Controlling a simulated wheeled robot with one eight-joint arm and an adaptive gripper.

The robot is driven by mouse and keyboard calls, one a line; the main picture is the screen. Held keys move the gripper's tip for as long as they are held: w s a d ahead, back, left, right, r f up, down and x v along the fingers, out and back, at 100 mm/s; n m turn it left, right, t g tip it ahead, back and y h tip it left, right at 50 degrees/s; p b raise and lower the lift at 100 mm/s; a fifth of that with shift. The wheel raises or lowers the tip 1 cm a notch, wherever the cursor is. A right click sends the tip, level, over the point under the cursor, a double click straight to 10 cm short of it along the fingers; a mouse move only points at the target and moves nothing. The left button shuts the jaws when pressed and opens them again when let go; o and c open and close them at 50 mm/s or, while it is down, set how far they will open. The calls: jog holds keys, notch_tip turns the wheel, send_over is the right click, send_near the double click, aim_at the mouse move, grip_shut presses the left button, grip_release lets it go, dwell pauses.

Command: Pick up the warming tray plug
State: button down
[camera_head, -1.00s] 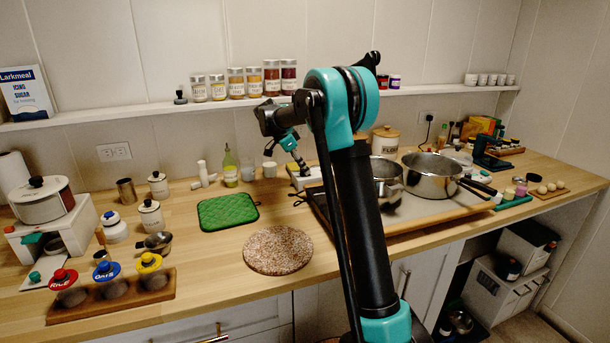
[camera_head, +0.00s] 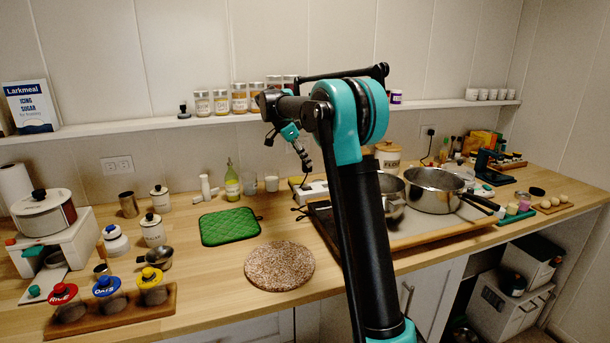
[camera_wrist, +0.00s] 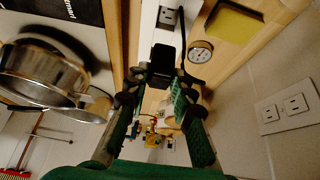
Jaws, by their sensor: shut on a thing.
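My gripper (camera_wrist: 163,77) is shut on a black plug (camera_wrist: 165,60) in the wrist view, with the plug between its green-padded fingertips. In the head view my gripper (camera_head: 304,160) is raised above the white power strip (camera_head: 314,190) at the back of the counter. The strip also shows in the wrist view (camera_wrist: 147,35), with a socket near its top end. A dark cord stands by the strip in the head view. The warming tray (camera_head: 428,226) holds steel pots on the right.
Steel pots (camera_head: 433,190) stand close to the right of my arm. A green mat (camera_head: 229,227) and a round speckled mat (camera_head: 279,266) lie to the left. Glass jars line the shelf (camera_head: 150,123) behind. A wall outlet (camera_wrist: 284,108) shows in the wrist view.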

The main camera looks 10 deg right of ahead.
notch_tip(320, 180, up, 16)
dwell(1.4)
dwell(0.4)
